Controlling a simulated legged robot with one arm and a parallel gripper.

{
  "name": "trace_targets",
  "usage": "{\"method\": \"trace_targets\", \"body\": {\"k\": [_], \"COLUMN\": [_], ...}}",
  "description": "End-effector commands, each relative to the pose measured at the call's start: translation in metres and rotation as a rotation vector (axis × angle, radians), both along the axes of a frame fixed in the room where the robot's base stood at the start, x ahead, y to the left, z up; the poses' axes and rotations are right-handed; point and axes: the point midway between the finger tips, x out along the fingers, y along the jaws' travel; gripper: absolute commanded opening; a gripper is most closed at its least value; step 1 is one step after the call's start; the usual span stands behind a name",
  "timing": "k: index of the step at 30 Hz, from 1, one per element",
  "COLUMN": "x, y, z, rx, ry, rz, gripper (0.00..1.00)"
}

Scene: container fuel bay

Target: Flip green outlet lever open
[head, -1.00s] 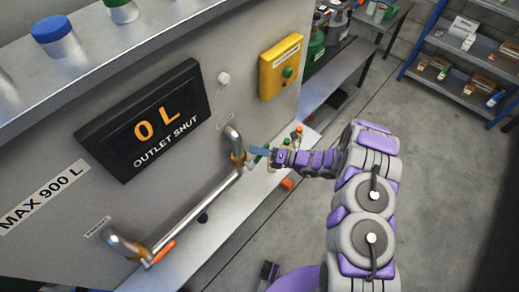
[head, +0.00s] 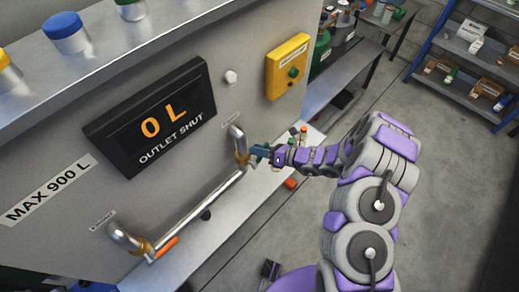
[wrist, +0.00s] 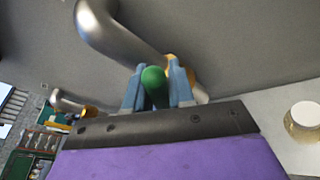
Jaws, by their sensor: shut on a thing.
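The green outlet lever (wrist: 155,84) sits between the two blue fingers of my gripper (wrist: 160,88) in the wrist view. My gripper is shut on it, beside the upper curved outlet pipe (wrist: 105,30). In the head view my gripper (head: 262,153) is at the brass fitting of that pipe (head: 238,138); the lever is mostly hidden by the fingers there. The orange lever (head: 167,247) is on the lower left pipe (head: 125,238). The display (head: 152,118) reads "0 L" and "OUTLET SHUT".
A yellow box with a green button (head: 288,66) is on the panel. A silver ledge (head: 190,230) runs below the pipes. Colored-lid jars (head: 66,35) stand on the top shelf. A blue rack (head: 470,60) stands at the back right, with open floor before it.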

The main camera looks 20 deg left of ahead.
Motion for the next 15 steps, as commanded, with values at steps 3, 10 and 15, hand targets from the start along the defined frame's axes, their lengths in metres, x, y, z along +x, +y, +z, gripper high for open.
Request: {"method": "trace_targets", "body": {"k": [3,10,15], "x": [-0.0023,-0.0022,-0.0019], "y": [-0.0004,-0.0005,-0.0003], "z": [-0.0042,-0.0038,-0.0020], "rx": [-0.008,-0.006,-0.004], "ry": [0.003,0.004,0.003], "rz": [0.004,0.004,0.003], "gripper": [0.00,0.33,0.44]}}
